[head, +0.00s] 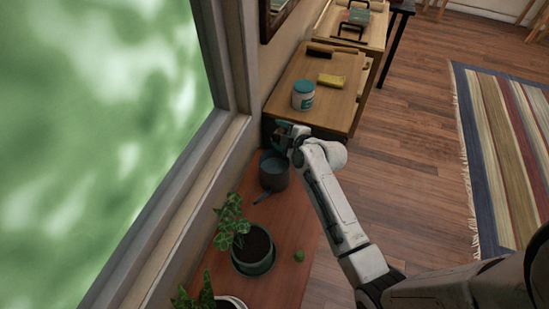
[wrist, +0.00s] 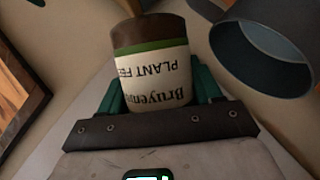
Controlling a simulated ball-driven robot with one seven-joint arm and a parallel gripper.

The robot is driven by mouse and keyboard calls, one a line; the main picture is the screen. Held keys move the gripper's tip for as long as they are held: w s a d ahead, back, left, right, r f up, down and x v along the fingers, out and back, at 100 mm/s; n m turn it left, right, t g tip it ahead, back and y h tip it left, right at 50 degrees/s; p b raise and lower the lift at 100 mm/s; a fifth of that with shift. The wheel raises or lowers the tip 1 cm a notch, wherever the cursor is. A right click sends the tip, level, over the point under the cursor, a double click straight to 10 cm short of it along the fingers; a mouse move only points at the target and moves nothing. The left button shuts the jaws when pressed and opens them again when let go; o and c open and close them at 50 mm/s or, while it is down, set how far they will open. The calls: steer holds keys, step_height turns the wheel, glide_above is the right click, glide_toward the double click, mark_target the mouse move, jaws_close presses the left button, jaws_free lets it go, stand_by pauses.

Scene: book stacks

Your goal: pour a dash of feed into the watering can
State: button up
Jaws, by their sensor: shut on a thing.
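The plant feed bottle (wrist: 155,72), brown with a green band and a cream label, is between my gripper's teal fingers (wrist: 160,92) in the wrist view. My gripper (head: 287,133) is shut on it. Its label reads upside down in that view; I cannot tell how far the bottle tilts. In the head view the bottle is mostly hidden by my gripper. The grey-blue watering can (head: 273,176) stands on the wooden bench just below my gripper in the picture. Its open round mouth also shows at upper right in the wrist view (wrist: 268,60), apart from the bottle.
A leafy plant in a dark pot (head: 253,256) and a small green thing (head: 299,256) are nearer on the bench (head: 290,222). A white and teal tub (head: 303,95), a yellow sponge (head: 331,80) and a dark brush (head: 319,52) lie beyond. A window (head: 95,130) borders the left.

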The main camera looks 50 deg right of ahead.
steer(key=shift+d+f+n+t+h+b, duration=0.35)
steer(key=shift+f+n+h+b, duration=0.2)
steer(key=shift+n+h, duration=0.45)
stand_by(4.0)
steer(key=shift+d+f+n+h+b, duration=0.2)
steer(key=shift+d+n+h+b, duration=0.35)
steer(key=shift+b, duration=0.75)
stand_by(1.7)
